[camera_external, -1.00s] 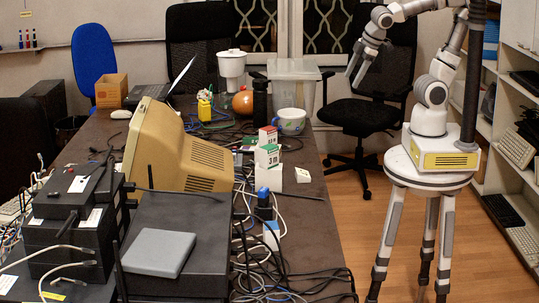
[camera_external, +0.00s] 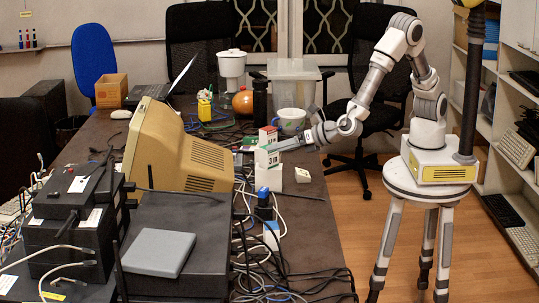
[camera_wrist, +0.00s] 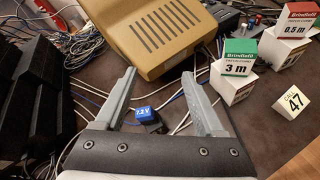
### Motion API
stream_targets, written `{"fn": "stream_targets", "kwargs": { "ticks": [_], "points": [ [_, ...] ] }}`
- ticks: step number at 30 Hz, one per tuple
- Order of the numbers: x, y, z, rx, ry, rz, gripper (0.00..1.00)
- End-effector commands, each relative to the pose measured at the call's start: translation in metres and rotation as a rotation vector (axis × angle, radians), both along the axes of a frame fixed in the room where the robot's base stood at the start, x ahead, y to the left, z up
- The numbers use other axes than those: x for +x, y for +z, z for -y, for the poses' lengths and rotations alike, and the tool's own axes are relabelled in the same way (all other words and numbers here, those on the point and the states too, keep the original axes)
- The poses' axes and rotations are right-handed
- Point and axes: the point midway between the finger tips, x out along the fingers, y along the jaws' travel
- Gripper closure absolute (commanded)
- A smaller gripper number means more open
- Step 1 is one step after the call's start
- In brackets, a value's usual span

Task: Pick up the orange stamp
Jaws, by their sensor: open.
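I cannot make out an orange stamp in either view. My gripper (camera_external: 284,144) reaches over the right side of the table from my base, beside the stacked white boxes. In the wrist view my gripper (camera_wrist: 159,77) is open, with nothing held between its two grey fingers. A blue-topped block marked 7.2 V (camera_wrist: 145,112) shows below, between the fingers; in the external view a blue-topped item (camera_external: 263,196) stands among cables.
A green-topped 3 m box (camera_wrist: 238,60) and a red-topped 0.5 m box (camera_wrist: 296,25) stand right of the fingers. A beige monitor (camera_external: 178,150) and many cables crowd the table (camera_external: 318,225). A round orange object (camera_external: 243,102) is farther back.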

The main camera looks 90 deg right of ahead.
Motion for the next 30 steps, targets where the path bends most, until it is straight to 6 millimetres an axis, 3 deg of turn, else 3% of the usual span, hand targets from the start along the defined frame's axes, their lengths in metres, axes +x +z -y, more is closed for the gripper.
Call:
{"fn": "stream_targets", "kwargs": {
  "ticks": [1,3,6,10,16,30],
  "points": [
    [0.001,-0.022,-0.026,-0.071,0.093,-0.007,0.29],
    [0.001,-0.042,-0.057,-0.157,0.212,-0.008,0.29],
    [-0.003,-0.068,-0.093,-0.259,0.353,-0.009,0.29],
    [-0.009,-0.089,-0.122,-0.339,0.467,-0.008,0.29],
    [0.000,-0.101,-0.132,-0.370,0.511,-0.006,0.29],
    [0.088,-0.133,-0.131,-0.367,0.508,-0.006,0.29]
  ]
}}
